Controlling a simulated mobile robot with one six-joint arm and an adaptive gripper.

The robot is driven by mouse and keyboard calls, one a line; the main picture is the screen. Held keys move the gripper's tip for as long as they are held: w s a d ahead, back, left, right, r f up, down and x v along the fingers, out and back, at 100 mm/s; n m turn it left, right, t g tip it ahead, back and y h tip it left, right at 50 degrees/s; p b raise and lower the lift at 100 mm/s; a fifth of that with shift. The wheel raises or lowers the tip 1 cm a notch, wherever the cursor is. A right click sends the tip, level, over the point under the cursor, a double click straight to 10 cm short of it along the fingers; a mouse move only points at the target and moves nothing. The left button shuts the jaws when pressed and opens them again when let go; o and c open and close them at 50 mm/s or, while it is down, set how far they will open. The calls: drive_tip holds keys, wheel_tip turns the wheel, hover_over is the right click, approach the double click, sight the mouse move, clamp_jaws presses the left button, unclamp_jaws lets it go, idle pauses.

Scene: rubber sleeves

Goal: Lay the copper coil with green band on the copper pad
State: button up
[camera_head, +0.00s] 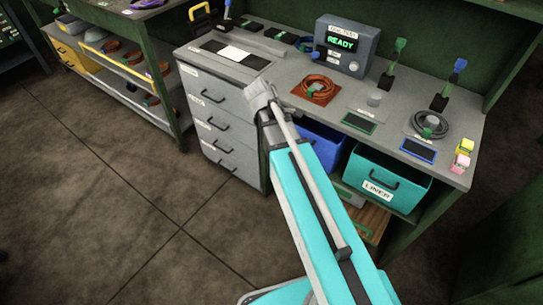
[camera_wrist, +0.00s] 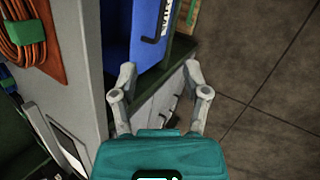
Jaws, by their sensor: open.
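The copper coil with green band (camera_head: 319,80) lies on the copper pad (camera_head: 314,99) on the workbench, in front of the test box. In the wrist view, the coil (camera_wrist: 14,40) shows at the upper left, cut by the frame edge, with its green band facing up; the pad (camera_wrist: 62,30) shows beside it. My gripper (camera_wrist: 159,75) is open, with nothing between its fingers. It is apart from the coil, out past the bench's front edge, above the drawers and the blue bin. In the head view my arm hides the fingers.
The grey test box (camera_head: 347,47) reads READY behind the pad. A black coil (camera_head: 430,125) lies farther right on the bench. The teal bin (camera_head: 386,181) and blue bin (camera_head: 321,146) sit below. A shelf (camera_head: 122,62) at left holds more copper coils. The floor in front is clear.

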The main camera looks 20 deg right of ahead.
drive_tip(key=s+a+f+m+g+y, duration=0.1)
drive_tip(key=s+a+f+m+y, duration=0.1)
drive_tip(key=s+a+m+y, duration=0.4)
drive_tip(key=s+a+m, duration=0.2)
drive_tip(key=s+m, duration=0.1)
drive_tip(key=s, duration=0.2)
drive_tip(key=shift+s+f+m+g, duration=0.25)
drive_tip(key=shift+f+m+g, duration=0.05)
drive_tip(key=shift+f+g, duration=0.1)
idle(1.4)
